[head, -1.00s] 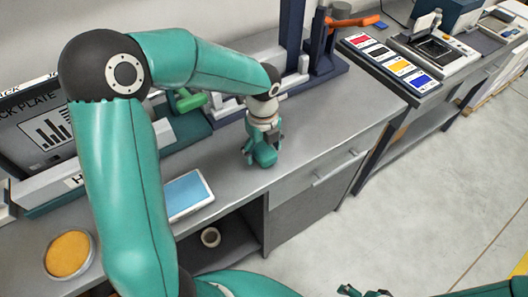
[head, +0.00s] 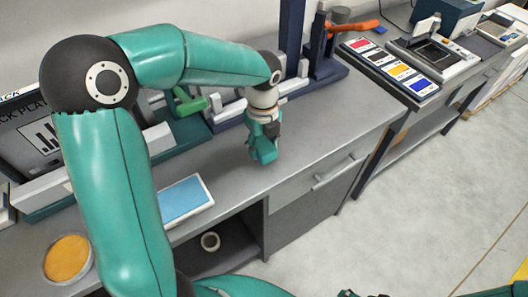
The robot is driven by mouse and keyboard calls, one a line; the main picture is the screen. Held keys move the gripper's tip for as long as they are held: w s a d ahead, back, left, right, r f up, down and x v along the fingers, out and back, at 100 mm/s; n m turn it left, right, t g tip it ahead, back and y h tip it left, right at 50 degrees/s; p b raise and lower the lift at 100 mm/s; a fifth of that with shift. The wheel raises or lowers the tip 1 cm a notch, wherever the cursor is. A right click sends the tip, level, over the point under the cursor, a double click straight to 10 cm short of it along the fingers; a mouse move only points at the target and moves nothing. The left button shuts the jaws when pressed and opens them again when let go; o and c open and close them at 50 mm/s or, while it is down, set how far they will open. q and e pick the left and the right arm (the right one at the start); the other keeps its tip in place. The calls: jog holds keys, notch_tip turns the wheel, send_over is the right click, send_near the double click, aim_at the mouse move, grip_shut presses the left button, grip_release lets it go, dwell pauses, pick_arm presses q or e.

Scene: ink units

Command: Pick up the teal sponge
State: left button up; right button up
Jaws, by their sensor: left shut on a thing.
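The teal sponge (head: 264,152) is in the jaws of my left gripper (head: 265,146), above the grey counter (head: 320,135) near its front edge. The gripper points down and is shut on the sponge, with the sponge's lower part showing below the fingers. I cannot tell for sure how far the sponge is from the counter top. Dark parts at the bottom edge look like my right gripper (head: 362,294), mostly cut off, so its jaws cannot be judged.
A blue pad in a white tray (head: 207,205) and a round dish with an orange pad (head: 68,258) lie to the left. A tray of colour swatches (head: 390,68) and a machine (head: 432,55) stand on the right. The counter right of the gripper is clear.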

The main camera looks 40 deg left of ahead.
aim_at(263, 144)
pick_arm(q)
notch_tip(263, 144, up, 16)
jog(key=shift+r, duration=0.25)
